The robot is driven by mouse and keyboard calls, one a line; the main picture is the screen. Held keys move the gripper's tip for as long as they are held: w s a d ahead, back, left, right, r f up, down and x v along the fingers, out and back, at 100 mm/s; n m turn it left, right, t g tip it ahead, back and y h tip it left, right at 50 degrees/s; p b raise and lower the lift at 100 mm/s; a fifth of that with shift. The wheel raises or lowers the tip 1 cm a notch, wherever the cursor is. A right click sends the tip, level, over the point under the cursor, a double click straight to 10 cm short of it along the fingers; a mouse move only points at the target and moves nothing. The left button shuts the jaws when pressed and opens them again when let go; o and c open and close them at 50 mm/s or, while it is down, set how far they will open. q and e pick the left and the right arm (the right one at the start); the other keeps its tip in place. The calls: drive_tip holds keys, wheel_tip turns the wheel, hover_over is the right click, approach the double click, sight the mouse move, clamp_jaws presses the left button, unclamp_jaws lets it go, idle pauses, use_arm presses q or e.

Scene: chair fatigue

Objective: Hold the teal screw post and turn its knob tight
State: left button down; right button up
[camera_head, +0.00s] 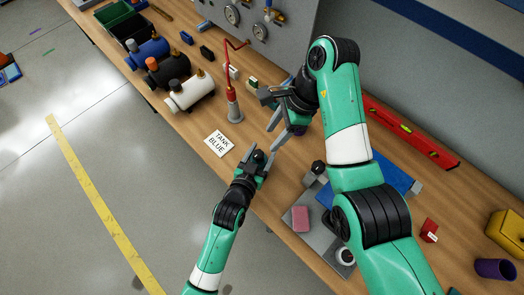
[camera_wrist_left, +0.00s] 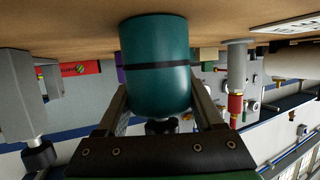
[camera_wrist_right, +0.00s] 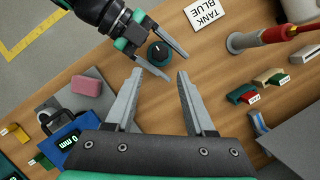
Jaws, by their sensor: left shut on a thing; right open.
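The teal screw post (camera_wrist_left: 155,60) stands on the bench and fills the upper middle of the left wrist view. My left gripper (camera_wrist_left: 158,98) is shut on it, one finger on each side. In the right wrist view the dark knob (camera_wrist_right: 160,53) on the post's top shows from above, with a light mark on it. In the head view the post (camera_head: 258,158) is small between my left fingers. My right gripper (camera_wrist_right: 158,75) is open and empty, its fingertips close to the knob but apart from it. In the head view my right gripper (camera_head: 276,138) is just beyond the post.
A white TANK BLUE card (camera_head: 219,143) lies left of the post. A grey stand with a red tool (camera_head: 234,108) is behind it. Tanks (camera_head: 189,91) stand at back left. A pink block (camera_head: 301,218) and a blue gauge (camera_wrist_right: 66,137) are at the near side. A red level (camera_head: 410,133) lies at right.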

sight(259, 153)
drive_tip(key=shift+n+y, duration=0.3)
drive_tip(key=x, duration=0.9)
drive_tip(key=shift+f, duration=0.35)
clamp_jaws()
